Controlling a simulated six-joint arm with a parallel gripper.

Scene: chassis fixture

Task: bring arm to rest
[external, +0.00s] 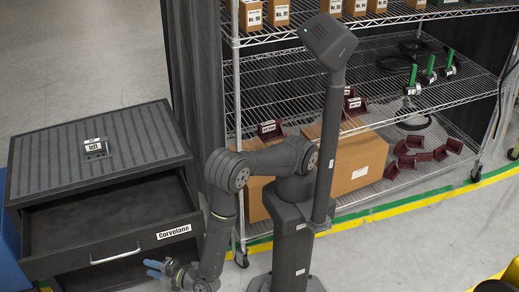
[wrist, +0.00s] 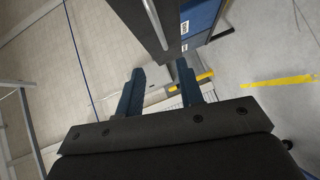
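My gripper (external: 153,268) hangs low at the end of my bent arm, in front of the open drawer and near its handle side. In the wrist view my gripper (wrist: 158,80) shows two blue fingers standing apart with nothing between them. My arm reaches out left from its dark column and folds downward at the elbow. No held object shows in either view.
A dark cabinet (external: 45,145) has its drawer (external: 105,215) pulled open, with a silver handle (external: 116,255). A small labelled part (external: 95,148) sits on its top. A wire shelf (external: 270,90) with boxes and dark red bins stands behind my arm.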

